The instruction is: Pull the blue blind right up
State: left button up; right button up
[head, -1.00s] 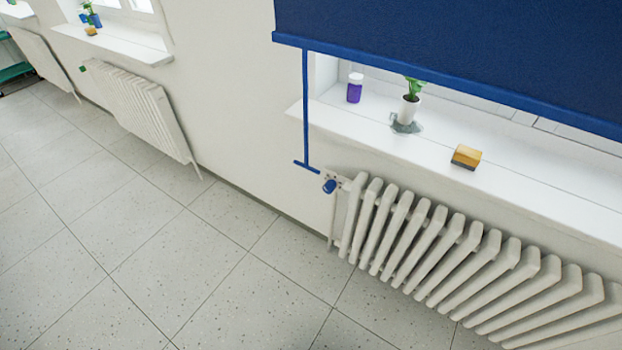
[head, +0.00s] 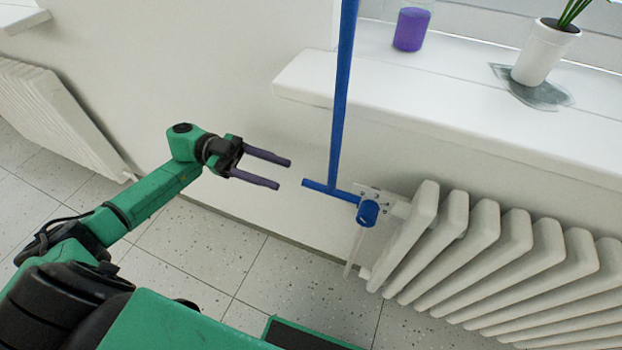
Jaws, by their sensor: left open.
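The blue blind's pull rod (head: 341,90) hangs down in front of the window sill in the head view. It ends at the bottom in a short blue crossbar (head: 322,188). The blind's cloth is out of view above. My left gripper (head: 284,173) is open and empty, its two dark fingers pointing right, toward the rod. Its fingertips are a little to the left of the crossbar and apart from it. My right gripper is not in view.
A white radiator (head: 510,250) with a blue valve knob (head: 368,212) is close to the crossbar. The white sill (head: 400,85) above holds a purple jar (head: 411,28) and a potted plant (head: 545,52). Another radiator (head: 60,115) stands at the left.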

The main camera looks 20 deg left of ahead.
aim_at(310, 182)
pick_arm(q)
jog(key=d, duration=0.8)
jog(key=shift+s+p, duration=0.25)
jog(key=shift+p, duration=0.05)
grip_shut()
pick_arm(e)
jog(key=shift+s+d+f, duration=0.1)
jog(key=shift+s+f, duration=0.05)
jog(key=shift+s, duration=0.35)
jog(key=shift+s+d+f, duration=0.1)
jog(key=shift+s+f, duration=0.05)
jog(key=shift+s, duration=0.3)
pick_arm(q)
jog(key=shift+f, duration=0.1)
